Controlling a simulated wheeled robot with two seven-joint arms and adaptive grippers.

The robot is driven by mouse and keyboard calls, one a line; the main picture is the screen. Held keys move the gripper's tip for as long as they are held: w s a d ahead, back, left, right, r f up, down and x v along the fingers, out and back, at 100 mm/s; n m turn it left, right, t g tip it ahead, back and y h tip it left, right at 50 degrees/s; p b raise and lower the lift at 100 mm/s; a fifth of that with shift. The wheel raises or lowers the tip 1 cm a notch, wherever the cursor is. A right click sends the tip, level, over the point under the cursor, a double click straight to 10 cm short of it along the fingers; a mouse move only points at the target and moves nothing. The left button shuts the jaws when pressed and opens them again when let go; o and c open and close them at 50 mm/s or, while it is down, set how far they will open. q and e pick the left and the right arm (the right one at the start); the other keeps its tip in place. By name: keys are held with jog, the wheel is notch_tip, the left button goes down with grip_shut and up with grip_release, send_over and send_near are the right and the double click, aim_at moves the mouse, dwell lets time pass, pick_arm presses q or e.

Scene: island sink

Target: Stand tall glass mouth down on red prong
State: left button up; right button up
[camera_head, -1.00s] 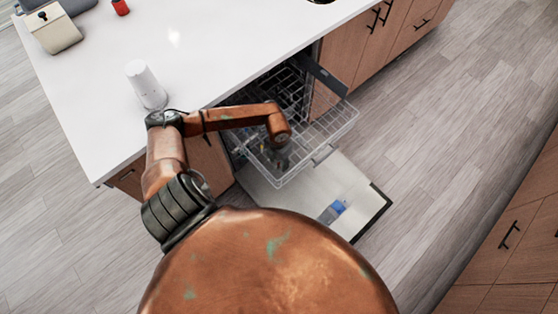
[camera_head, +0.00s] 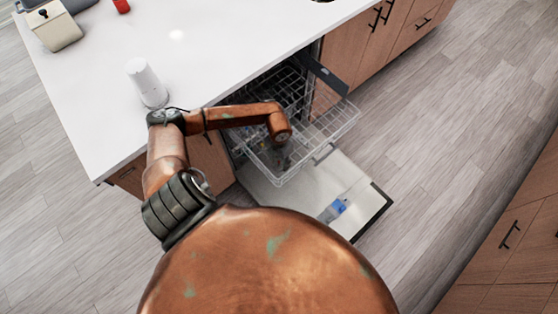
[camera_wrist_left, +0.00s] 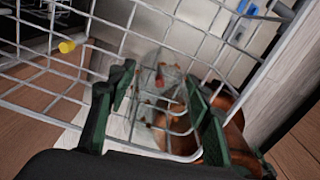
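The red prong (camera_wrist_left: 160,78) shows in the left wrist view between my fingers, among the wires of the dishwasher rack. A faint, see-through shape around it looks like the tall glass (camera_wrist_left: 168,62); its outline is too weak to tell its mouth from its base. My left gripper (camera_wrist_left: 158,84) has its two dark green fingers wide apart, one on each side of the prong and glass, with no clear contact. In the head view my left gripper (camera_head: 281,158) is low at the rack, mostly hidden under my copper arm. My right gripper is not in view.
The pulled-out dishwasher rack (camera_head: 335,128) stands above the open door (camera_head: 300,196). A blue-labelled item (camera_head: 334,209) lies on the door. A yellow prong tip (camera_wrist_left: 67,46) is at left in the wrist view. A white cylinder (camera_head: 146,82) stands near the white counter's edge.

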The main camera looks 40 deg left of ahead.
pick_arm(q)
jog(key=o, duration=0.4)
jog(key=shift+c, duration=0.2)
notch_tip(320, 180, up, 12)
dwell(0.4)
dwell(0.4)
